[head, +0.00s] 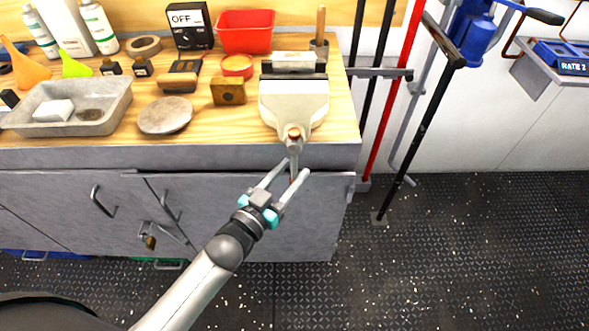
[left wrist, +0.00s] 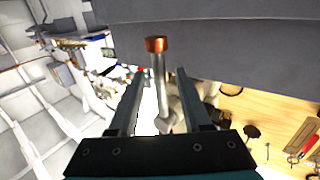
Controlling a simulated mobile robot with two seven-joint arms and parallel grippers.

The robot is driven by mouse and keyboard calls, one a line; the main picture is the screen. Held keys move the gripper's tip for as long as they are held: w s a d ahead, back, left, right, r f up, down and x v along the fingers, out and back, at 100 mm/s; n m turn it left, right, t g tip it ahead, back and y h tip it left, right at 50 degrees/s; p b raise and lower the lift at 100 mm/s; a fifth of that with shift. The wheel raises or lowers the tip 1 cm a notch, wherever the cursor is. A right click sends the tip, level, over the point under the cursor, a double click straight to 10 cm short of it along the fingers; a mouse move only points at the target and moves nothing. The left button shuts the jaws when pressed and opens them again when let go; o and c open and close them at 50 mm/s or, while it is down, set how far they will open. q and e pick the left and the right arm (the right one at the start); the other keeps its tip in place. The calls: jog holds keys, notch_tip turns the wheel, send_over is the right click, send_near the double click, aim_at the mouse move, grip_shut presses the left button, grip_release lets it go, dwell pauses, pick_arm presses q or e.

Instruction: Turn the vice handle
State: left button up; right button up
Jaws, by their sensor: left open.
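The cream vice (head: 293,98) is mounted at the front edge of the wooden workbench, with its screw end facing out. In the left wrist view, the handle's bar (left wrist: 159,78) and copper cap (left wrist: 157,45) appear between the two open fingers (left wrist: 160,73). Neither finger visibly grips the bar; contact cannot be told. My right gripper is in neither view.
The workbench (head: 200,155) holds a grey stone basin (head: 110,125), a round disc (head: 165,115), a wooden block (head: 228,92) and a red bin (head: 246,32). Red and black poles (head: 392,85) stand right of it. The dark floor (head: 480,250) is clear at right.

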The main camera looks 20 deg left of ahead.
pick_arm(q)
jog(key=shift+x, duration=0.85)
grip_shut()
dwell(0.9)
